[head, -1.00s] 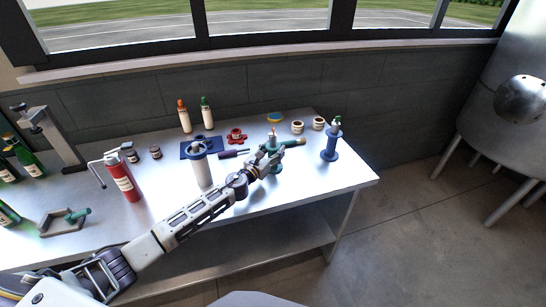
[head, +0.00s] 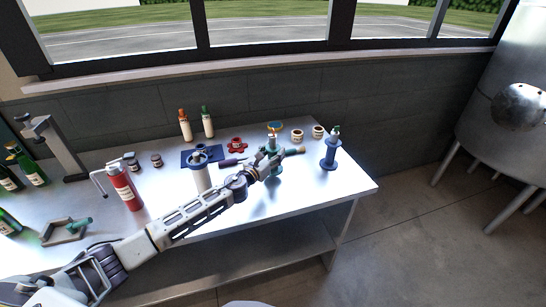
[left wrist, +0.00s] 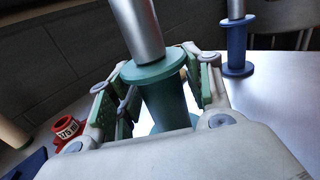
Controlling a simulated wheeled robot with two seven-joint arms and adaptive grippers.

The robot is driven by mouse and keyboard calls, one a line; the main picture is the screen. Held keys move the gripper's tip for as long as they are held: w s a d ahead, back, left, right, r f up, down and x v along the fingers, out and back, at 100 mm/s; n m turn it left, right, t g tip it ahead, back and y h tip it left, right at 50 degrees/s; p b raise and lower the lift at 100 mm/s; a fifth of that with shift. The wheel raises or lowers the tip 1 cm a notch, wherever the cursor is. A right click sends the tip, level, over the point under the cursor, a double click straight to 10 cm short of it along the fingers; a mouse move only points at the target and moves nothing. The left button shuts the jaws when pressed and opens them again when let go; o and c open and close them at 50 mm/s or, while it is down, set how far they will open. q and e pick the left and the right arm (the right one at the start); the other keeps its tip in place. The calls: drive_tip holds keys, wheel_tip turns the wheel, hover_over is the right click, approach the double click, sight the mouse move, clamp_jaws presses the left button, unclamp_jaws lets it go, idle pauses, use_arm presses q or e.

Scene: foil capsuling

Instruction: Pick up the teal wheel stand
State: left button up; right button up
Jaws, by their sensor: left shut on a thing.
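The teal wheel stand (head: 275,168) is near the right part of the steel table, upright, a spool shape with a wide flange. In the left wrist view its teal body (left wrist: 166,98) is between my fingers, with a metal shaft rising from the flange. My left gripper (head: 268,162) is shut on the stand; its green-padded fingers (left wrist: 162,88) lie on either side of the spool. My gripper hides part of the stand in the head view, and I cannot tell whether its base touches the table. My right gripper is not in view.
A blue wheel stand (head: 329,155) stands to the right, also in the left wrist view (left wrist: 237,45). Two small jars (head: 307,133), a red part (head: 236,145) and a white cylinder (head: 201,177) are nearby. The front right tabletop is clear.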

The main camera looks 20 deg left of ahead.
sight(271, 141)
use_arm(q)
wheel_tip(271, 141, up, 5)
drive_tip(key=shift+r+p, duration=0.1)
drive_tip(key=shift+p, duration=0.6)
drive_tip(key=shift+r, duration=0.6)
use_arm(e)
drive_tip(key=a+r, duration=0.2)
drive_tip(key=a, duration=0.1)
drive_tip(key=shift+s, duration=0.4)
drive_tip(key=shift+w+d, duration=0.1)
